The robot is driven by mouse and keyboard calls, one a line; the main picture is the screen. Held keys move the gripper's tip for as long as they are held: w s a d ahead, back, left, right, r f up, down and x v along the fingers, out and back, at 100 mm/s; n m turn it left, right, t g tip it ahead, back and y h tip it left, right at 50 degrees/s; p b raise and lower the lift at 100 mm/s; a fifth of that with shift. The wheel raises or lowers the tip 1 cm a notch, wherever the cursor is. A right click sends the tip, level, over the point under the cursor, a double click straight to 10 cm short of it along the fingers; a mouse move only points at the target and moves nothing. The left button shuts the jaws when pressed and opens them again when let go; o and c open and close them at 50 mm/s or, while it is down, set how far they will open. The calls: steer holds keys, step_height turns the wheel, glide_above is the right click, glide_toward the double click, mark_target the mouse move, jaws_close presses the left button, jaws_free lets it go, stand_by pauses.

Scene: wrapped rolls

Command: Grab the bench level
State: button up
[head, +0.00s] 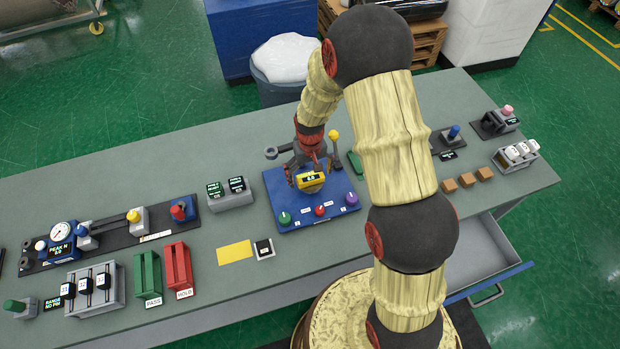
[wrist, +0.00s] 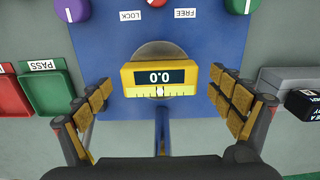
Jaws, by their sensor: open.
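The bench level looks to be the small yellow block (head: 310,182) with a dark display, on the blue panel (head: 284,186). In the wrist view the yellow level (wrist: 160,91) reads 0.0 upside down and has a scale strip, with a round grey disc behind it. My gripper (head: 308,165) is over the level, pointing down. In the wrist view its two fingers stand open (wrist: 163,100), one on each side of the level with a gap to both. The level's underside is hidden.
Green, red and purple knobs (head: 351,199) line the panel's near edge. A yellow-topped lever (head: 333,136) stands close behind my gripper. A grey two-display box (head: 229,192) is left of the panel. An open drawer (head: 490,252) juts out at right.

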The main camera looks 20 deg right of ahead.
steer(key=c, duration=0.3)
steer(key=c, duration=1.1)
steer(key=shift+o, duration=0.2)
